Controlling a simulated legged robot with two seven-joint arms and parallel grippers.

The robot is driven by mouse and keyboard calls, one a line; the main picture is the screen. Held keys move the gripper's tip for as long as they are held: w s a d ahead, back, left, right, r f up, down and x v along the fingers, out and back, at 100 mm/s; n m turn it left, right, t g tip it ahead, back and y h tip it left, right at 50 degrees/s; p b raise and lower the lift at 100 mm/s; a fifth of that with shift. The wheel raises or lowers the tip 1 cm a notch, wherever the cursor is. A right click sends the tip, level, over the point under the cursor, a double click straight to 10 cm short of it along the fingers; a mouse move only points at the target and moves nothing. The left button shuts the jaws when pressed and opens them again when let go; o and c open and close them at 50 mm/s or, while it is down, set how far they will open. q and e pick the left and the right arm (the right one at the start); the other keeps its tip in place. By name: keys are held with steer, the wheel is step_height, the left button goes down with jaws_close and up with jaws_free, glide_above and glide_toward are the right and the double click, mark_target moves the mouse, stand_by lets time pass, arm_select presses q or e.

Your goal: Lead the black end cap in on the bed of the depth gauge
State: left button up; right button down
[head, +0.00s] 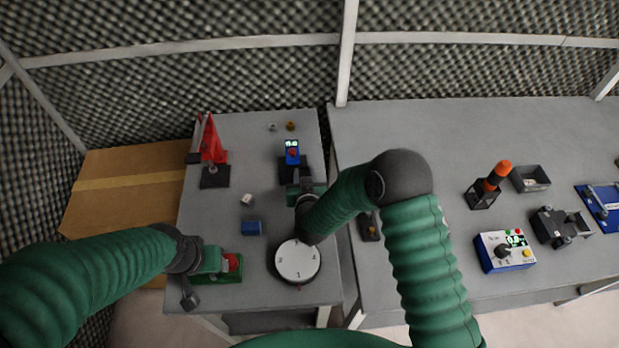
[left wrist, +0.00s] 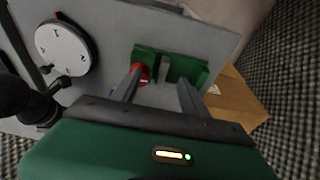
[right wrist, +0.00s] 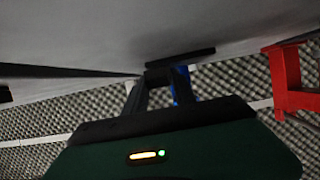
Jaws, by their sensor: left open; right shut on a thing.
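The depth gauge (head: 292,150) is a small blue device with a lit display and a red part, on a black bed (head: 287,172) at the back of the left table. My right gripper (head: 294,184) is at the near side of the bed, its arm reaching over the table. In the right wrist view it is shut on a small dark thing, taken as the black end cap (right wrist: 158,74); the fingers hide most of it, and I cannot tell whether it touches the bed. My left gripper (left wrist: 158,88) is open above a green fixture (left wrist: 190,66) with a red round part.
A white dial (head: 298,261) stands at the table's front. A blue block (head: 251,228) and a white cube (head: 246,200) lie mid-table. A red stand (head: 212,150) is at the back left. A cardboard box (head: 125,190) is beyond the left edge. The right table holds several devices.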

steer(key=shift+w+d+f, duration=0.1)
steer(key=shift+d, duration=0.2)
steer(key=c, duration=1.1)
jaws_free()
steer(key=shift+o, duration=0.8)
steer(key=shift+a, duration=0.2)
